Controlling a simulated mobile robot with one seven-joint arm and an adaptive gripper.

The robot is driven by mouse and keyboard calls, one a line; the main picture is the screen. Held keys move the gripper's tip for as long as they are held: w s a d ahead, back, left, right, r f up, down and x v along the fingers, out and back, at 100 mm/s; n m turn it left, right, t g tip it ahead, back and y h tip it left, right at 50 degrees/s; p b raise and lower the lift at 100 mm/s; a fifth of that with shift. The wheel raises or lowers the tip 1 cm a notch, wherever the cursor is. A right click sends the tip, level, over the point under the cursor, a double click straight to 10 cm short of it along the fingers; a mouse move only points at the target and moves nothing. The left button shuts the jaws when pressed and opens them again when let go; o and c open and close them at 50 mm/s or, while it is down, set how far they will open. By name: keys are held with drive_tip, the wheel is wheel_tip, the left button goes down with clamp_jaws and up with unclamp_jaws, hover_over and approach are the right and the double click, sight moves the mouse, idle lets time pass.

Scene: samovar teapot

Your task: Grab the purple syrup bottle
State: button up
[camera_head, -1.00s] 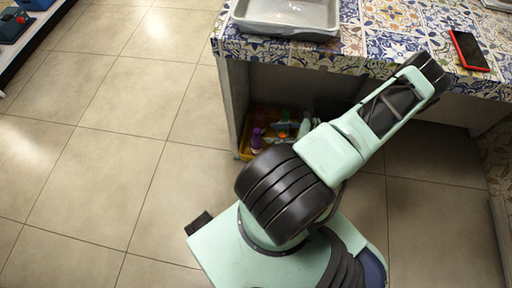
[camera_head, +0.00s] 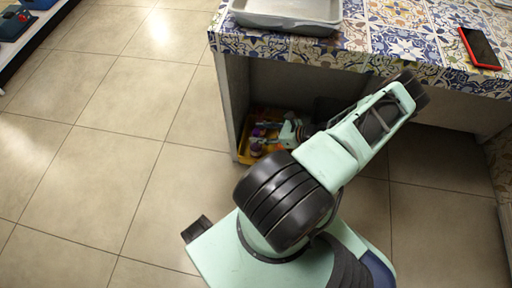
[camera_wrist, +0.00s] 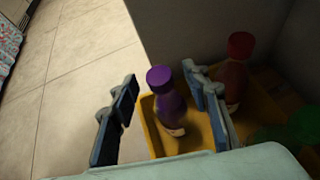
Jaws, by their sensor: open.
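The purple syrup bottle (camera_wrist: 170,108) stands in a yellow bin (camera_wrist: 154,133) in the wrist view, its purple cap toward me and a pale label low on its side. My gripper (camera_wrist: 158,84) is open, with one dark-padded finger on each side of the bottle in the picture. The right finger appears close to the bottle, and the left has a wider gap. I cannot tell whether either touches it. In the head view my gripper (camera_head: 272,133) is under the counter at the yellow bin (camera_head: 244,150), where the purple bottle is small and partly hidden.
A red-capped bottle (camera_wrist: 236,67) stands just right of my right finger, with a dim green item (camera_wrist: 300,128) beyond. The tiled counter (camera_head: 350,45) overhangs my arm and holds a grey tray (camera_head: 285,14) and a red-edged phone (camera_head: 480,48).

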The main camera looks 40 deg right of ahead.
drive_tip(key=shift+x, duration=1)
clamp_jaws()
drive_tip(key=shift+r, duration=0.1)
